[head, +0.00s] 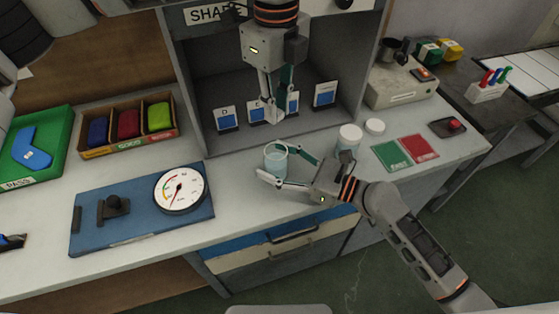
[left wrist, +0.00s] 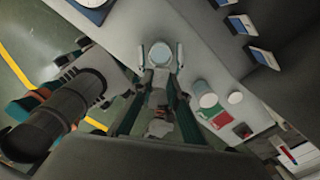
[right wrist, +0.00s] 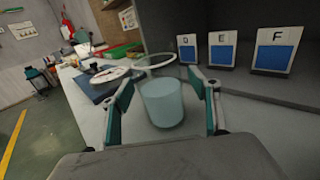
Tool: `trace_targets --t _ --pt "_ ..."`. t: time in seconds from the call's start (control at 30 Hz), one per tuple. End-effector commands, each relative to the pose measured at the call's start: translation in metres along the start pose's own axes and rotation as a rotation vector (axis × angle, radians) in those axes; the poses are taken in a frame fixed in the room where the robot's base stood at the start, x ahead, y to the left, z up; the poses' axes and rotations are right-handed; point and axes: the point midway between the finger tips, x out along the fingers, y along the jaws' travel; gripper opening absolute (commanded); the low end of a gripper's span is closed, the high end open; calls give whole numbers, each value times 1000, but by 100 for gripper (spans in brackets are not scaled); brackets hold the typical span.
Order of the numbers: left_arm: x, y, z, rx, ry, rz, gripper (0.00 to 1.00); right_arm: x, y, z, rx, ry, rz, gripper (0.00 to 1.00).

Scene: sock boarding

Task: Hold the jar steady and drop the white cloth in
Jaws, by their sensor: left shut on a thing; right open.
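The clear jar (head: 275,158) stands upright on the bench in front of the grey cubicle, pale blue in its lower part. My right gripper (head: 287,168) is open, with one finger on each side of the jar; the right wrist view shows the jar (right wrist: 162,102) between its fingers. My left gripper (head: 273,118) points down, above and behind the jar. It is shut on a small pale thing, most likely the white cloth, largely hidden by the fingers. In the left wrist view the jar (left wrist: 160,53) shows beyond these fingers.
A white tub (head: 348,138) and a white lid (head: 375,126) stand right of my right gripper. Green (head: 391,153) and red (head: 419,148) mats lie farther right. A blue board with a dial (head: 180,188) lies left of the jar. Lettered cards (head: 227,119) stand in the cubicle.

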Motion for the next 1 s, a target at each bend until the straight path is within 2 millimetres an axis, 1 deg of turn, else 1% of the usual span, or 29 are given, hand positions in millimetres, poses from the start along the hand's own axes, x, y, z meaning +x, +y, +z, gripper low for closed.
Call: trace_targets --t 0.03,0.07,0.1,0.17,0.2,0.23,0.47,1.0 --pt "0 0 0 0 0 0 9 0 0 0 0 0 0 61" --pt "0 0 0 0 0 0 9 0 0 0 0 0 0 56" --pt "0 0 0 0 0 0 9 0 0 0 0 0 0 45" --pt "0 0 0 0 0 0 9 0 0 0 0 0 0 30" --pt "0 0 0 0 0 0 9 0 0 0 0 0 0 19" --pt "0 0 0 0 0 0 9 0 0 0 0 0 0 15" --pt "3 0 0 0 0 1 9 0 0 0 0 0 0 15" --pt "27 0 0 -1 0 1 9 0 0 0 -1 0 0 15"
